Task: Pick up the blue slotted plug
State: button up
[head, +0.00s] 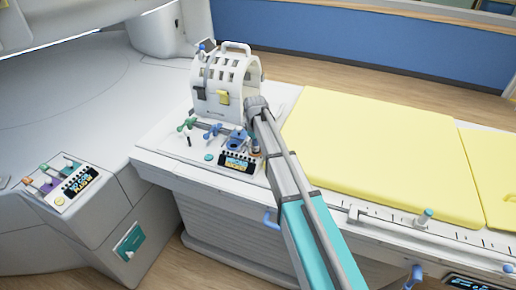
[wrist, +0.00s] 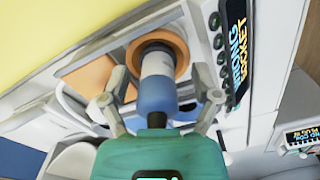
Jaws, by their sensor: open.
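In the wrist view a plug (wrist: 156,92) with a blue lower body and a pale upper part stands at an orange-brown ring (wrist: 178,50). My gripper (wrist: 165,88) is open, with one grey finger on each side of the plug. I see gaps between the fingers and the plug. The near end of the plug is partly hidden by a teal part at the bottom of the wrist view. In the head view my arm covers most of this spot, and I cannot make out the fingers there.
A white coil housing (head: 225,90) with a handle stands behind the socket area. A display (head: 239,163) lies just left of my arm; in the wrist view it reads "WRONG SOCKET" (wrist: 236,62). A yellow pad (head: 380,145) lies right. Another panel display (head: 80,186) is at left.

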grip_shut()
dwell(0.4)
jog(key=shift+r, duration=0.1)
notch_tip(320, 180, up, 3)
jog(key=p, duration=0.3)
jog(key=s+d+r+p, duration=0.1)
jog(key=s+r+p, duration=0.8)
jog(key=s, duration=0.5)
jog(key=shift+d+r+p, duration=0.2)
jog(key=shift+r+p, duration=0.2)
jog(key=shift+p, duration=0.1)
